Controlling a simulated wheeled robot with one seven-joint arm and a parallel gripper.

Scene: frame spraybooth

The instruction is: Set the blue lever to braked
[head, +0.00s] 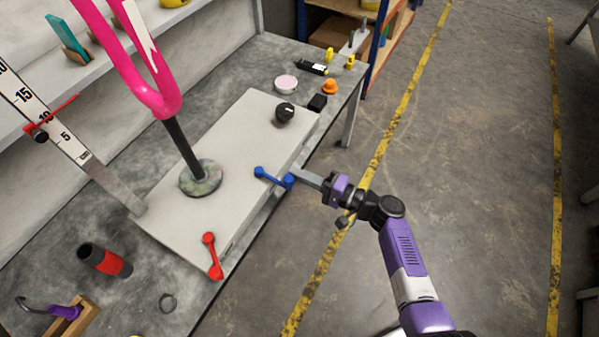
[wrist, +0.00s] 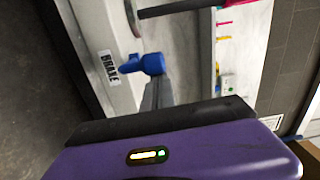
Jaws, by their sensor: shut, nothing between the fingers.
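The blue lever (head: 268,177) is on the right edge of the pale box (head: 235,145), below the black knob. It also shows in the wrist view (wrist: 145,64), beside a label reading BRAKE (wrist: 109,68). My gripper (head: 295,173) is shut, with its fingertips at or very near the lever's right end. In the wrist view the closed fingers (wrist: 158,92) reach up to the rounded blue end; I cannot tell whether they touch it. Nothing is held. The lever's markings are not readable in the head view.
A red lever (head: 212,256) sits at the box's near corner. A black knob (head: 284,113) is on the box's far part. A pink fork (head: 150,75) stands on a black post in the box. Open floor lies right of the bench.

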